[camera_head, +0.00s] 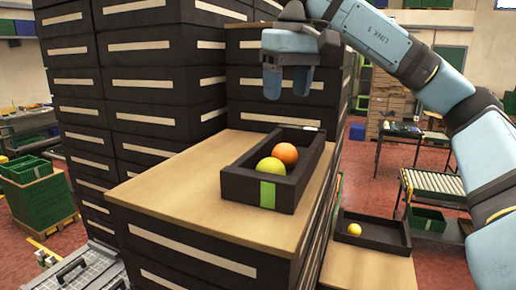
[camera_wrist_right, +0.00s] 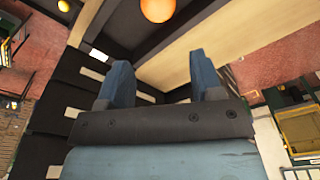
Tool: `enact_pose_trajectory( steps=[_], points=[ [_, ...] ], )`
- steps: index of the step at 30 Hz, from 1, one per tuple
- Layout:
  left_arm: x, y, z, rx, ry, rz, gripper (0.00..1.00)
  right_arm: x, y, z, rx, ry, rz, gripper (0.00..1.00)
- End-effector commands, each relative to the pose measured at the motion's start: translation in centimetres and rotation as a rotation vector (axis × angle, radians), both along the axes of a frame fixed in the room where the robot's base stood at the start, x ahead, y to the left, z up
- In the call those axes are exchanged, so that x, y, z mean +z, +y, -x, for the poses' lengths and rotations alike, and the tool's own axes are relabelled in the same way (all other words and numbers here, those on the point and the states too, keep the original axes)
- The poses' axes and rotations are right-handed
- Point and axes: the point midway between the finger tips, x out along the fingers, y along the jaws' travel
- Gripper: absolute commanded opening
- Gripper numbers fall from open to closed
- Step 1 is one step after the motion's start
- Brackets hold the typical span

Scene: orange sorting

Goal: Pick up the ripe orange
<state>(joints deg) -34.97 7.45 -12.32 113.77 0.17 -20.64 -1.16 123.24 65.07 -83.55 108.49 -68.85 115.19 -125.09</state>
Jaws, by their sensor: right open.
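The ripe orange (camera_head: 285,153) lies in a dark tray (camera_head: 237,186) with a green label on its front, on a light wooden top (camera_head: 165,195). A yellow-green fruit (camera_head: 271,168) sits in front of it and hides part of it. My right gripper (camera_head: 287,84) is open and empty, above and behind the tray, apart from the fruit. In the right wrist view the two blue fingers (camera_wrist_right: 160,68) are spread, and the orange (camera_wrist_right: 157,9) shows beyond them at the top edge. My left gripper is not in view.
A lower dark tray (camera_head: 376,233) on the right holds a yellow fruit (camera_head: 354,229). Stacked dark drawers (camera_head: 130,90) stand behind and left of the wooden top. Green crates (camera_head: 35,190) stand at far left. The wooden top left of the tray is clear.

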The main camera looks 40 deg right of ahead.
Motion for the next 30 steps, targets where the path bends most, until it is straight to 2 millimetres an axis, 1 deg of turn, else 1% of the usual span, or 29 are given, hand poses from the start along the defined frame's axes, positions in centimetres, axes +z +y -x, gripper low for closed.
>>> enact_pose_trajectory(
  steps=[2, 5, 9, 12, 16, 23, 26, 30],
  points=[
    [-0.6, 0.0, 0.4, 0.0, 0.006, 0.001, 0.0, -0.7, 0.0, 0.0, 0.001, 0.0, -0.001, 0.6],
    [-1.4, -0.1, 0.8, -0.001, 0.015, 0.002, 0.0, -2.3, 0.0, -0.2, 0.001, 0.002, 0.0, 0.6],
    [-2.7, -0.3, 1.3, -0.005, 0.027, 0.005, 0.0, -4.8, 0.0, -0.5, 0.001, 0.004, -0.001, 0.6],
    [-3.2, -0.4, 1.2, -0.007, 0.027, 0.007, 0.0, -6.5, -0.1, -0.6, 0.0, 0.004, -0.001, 0.6],
    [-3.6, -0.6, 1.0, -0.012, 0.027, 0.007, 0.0, -7.9, -0.1, -0.8, -0.001, 0.002, -0.001, 0.6],
    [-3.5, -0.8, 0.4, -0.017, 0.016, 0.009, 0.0, -8.8, -0.1, -0.9, -0.001, 0.0, -0.001, 0.6],
    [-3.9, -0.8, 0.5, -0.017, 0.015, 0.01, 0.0, -9.9, 0.0, -1.0, 0.0, 0.001, 0.0, 0.6],
    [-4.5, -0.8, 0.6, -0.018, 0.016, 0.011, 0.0, -11.9, 0.0, -1.1, 0.0, 0.003, -0.001, 0.6]
  ],
)
